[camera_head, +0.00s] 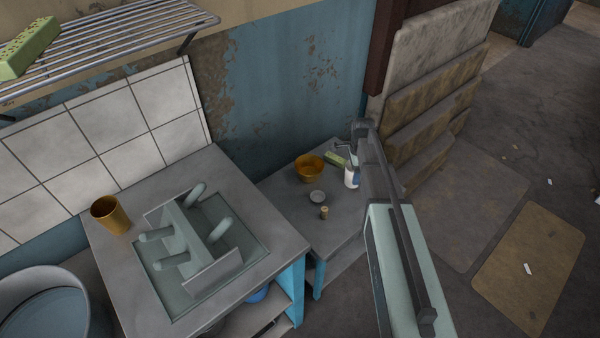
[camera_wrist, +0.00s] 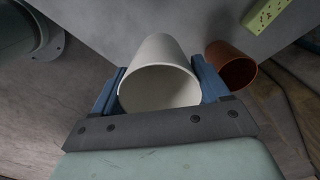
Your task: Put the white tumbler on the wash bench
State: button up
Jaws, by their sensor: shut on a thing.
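The white tumbler (camera_wrist: 160,75) sits between the two blue fingers of my gripper (camera_wrist: 160,95) in the wrist view, its open mouth facing the camera. My gripper is shut on it. In the head view the white tumbler (camera_head: 351,177) shows small at the right side of the lower grey bench (camera_head: 290,212), partly hidden by my arm. I cannot tell whether it touches the bench. A higher grey bench (camera_head: 110,262) with a sunken basin and several rounded pegs stands to the left, likely the wash bench.
An orange cup (camera_head: 110,216) stands on the left bench. A wire rack (camera_head: 110,40) overhangs the back left.

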jog(key=s+a+r+n, duration=0.1)
jog(key=s+a+r, duration=0.2)
jog(key=a+r, duration=0.75)
jog(key=s+a+r, duration=0.4)
jog(key=a+r, duration=0.1)
jog(key=a, duration=1)
jog(key=s+a+r+n, duration=0.1)
jog(key=s+a+r, duration=0.2)
jog(key=a+r, duration=0.65)
jog(key=s+a+r, duration=0.2)
jog(key=s+a, duration=0.3)
jog(key=a, duration=0.1)
jog(key=s+a+r, duration=0.3)
jog(key=s+a, duration=0.2)
jog(key=a, duration=0.2)
jog(key=shift+w+d+f, duration=0.1)
jog(key=shift+w+f, duration=0.05)
jog(key=shift+f, duration=2.25)
jog(key=shift+w+d+f, duration=0.1)
jog(key=shift+w+f, duration=0.05)
jog(key=shift+f, duration=2.2)
jog(key=shift+f, duration=0.1)
jog(key=o, duration=1.1)
jog(key=shift+n, duration=0.3)
notch_tip(320, 180, up, 12)
jog(key=shift+r, duration=0.15)
